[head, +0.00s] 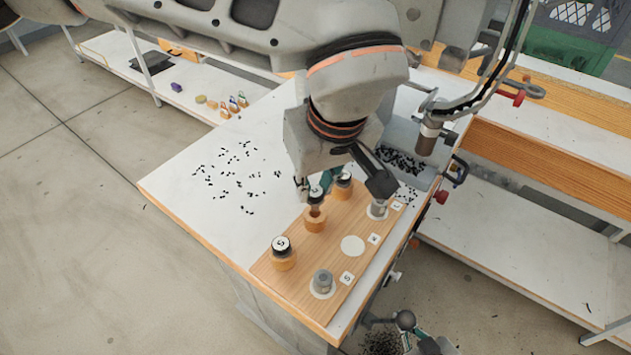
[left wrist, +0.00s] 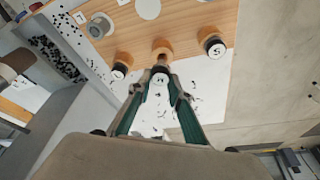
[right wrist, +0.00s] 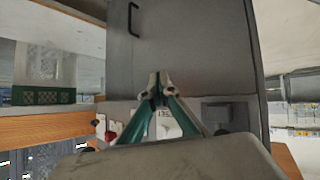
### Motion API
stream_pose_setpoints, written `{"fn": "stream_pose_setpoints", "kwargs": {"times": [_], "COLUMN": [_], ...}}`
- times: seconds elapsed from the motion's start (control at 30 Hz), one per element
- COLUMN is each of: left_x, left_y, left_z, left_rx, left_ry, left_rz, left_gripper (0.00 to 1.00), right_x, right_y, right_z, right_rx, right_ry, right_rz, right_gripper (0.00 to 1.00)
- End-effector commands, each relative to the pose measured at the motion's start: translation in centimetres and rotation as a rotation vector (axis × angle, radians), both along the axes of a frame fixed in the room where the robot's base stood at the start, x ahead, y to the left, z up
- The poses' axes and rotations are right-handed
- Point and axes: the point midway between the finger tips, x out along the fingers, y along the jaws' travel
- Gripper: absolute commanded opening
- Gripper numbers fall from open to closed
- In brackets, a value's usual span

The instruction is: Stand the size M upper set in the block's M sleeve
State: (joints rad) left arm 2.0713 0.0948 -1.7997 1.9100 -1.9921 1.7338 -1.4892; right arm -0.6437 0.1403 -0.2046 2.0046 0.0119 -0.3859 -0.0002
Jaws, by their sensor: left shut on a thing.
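The size M upper set (head: 316,193), black with a white M-marked top, is held by my left gripper (head: 318,187), which is shut on it. The M top also shows between the fingertips in the left wrist view (left wrist: 158,84). The block's wooden M sleeve (head: 315,222) stands directly below the set in the head view. The set's lower part is at the sleeve's mouth; I cannot tell whether it is inside or just above. My right gripper (right wrist: 160,88) looks shut and empty, low beside the bench; its arm partly shows at the head view's bottom edge.
The wooden board (head: 265,268) bears an S-marked set in its sleeve (head: 283,254) and another filled sleeve (head: 343,187) behind. Metal pieces stand on white discs at S (head: 322,281) and L (head: 378,208); the middle disc (head: 352,245) is bare. Black bits lie scattered on the table.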

Motion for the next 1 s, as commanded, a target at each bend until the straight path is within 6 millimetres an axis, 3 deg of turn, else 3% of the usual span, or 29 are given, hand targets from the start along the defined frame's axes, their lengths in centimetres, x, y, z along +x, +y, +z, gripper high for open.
{"fn": "stream_pose_setpoints", "kwargs": {"times": [1.0], "left_x": [0.0], "left_y": [0.0], "left_z": [0.0], "left_rx": [0.0], "left_ry": [0.0], "left_rz": [0.0], "left_gripper": [0.0], "right_x": [1.0], "right_y": [-0.2], "right_z": [0.8], "right_rx": [-0.003], "right_ry": [-0.018], "right_rz": [-0.003], "right_gripper": [0.0]}}
